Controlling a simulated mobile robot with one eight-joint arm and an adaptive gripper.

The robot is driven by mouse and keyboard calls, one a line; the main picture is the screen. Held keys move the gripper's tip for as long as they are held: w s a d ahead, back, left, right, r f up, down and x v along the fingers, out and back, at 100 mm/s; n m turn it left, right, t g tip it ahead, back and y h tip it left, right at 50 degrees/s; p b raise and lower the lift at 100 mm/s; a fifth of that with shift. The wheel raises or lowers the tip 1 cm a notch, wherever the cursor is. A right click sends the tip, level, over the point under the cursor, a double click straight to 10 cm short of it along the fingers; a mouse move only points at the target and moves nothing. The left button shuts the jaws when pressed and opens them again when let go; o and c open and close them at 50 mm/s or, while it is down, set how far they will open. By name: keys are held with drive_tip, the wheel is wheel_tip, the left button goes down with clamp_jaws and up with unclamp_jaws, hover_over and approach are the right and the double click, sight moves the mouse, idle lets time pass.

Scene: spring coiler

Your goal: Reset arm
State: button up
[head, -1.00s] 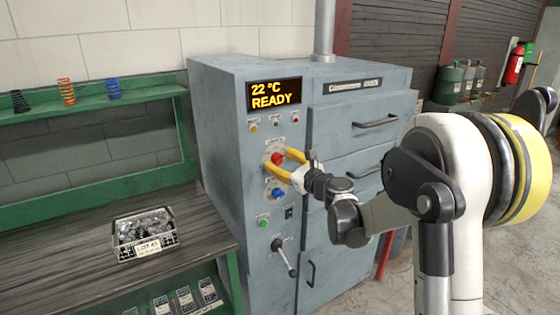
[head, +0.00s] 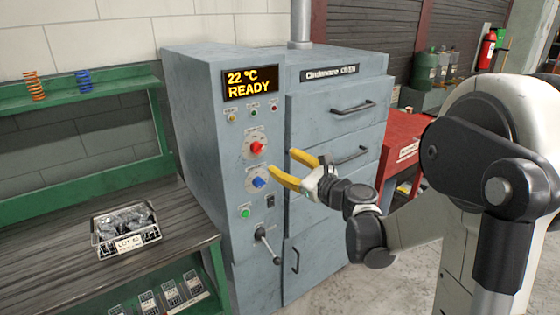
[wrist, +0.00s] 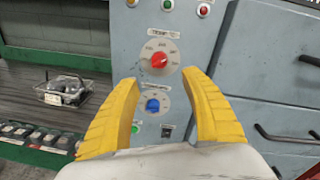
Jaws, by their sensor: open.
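My gripper (head: 282,165) has two yellow fingers, spread apart and empty, in front of the grey oven (head: 330,150). In the head view it is just right of the red knob (head: 256,148) and the blue knob (head: 258,182), apart from both as far as I can see. In the wrist view the fingers frame the control panel. The red knob (wrist: 159,60) shows above and between the fingertips, and the blue knob (wrist: 152,105) shows between the fingers. The oven display (head: 249,85) reads 22 °C READY.
A green workbench (head: 60,185) at left holds a crate of parts (head: 127,246) labelled as a lot. Two springs, orange (head: 34,84) and blue (head: 83,80), stand on its shelf. A lever (head: 266,245) projects low on the oven. A red cabinet (head: 405,140) stands at right.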

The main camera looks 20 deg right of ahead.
drive_tip(key=shift+a, duration=0.1)
drive_tip(key=s+a+f+n+g, duration=0.2)
drive_tip(key=s+a+n+g, duration=0.3)
drive_tip(key=s+a+n, duration=0.6)
drive_tip(key=s+d+f+n+g+h, duration=0.2)
drive_tip(key=s+d+n+h, duration=0.1)
drive_tip(key=s+n, duration=0.5)
drive_tip(key=s+d+f+n+g+h, duration=0.2)
drive_tip(key=s+d+f+n+h, duration=0.1)
drive_tip(key=s+n, duration=0.6)
drive_tip(key=s, duration=0.2)
drive_tip(key=shift+s+d+f, duration=0.25)
drive_tip(key=shift+s+d, duration=0.1)
drive_tip(key=shift+d, duration=0.05)
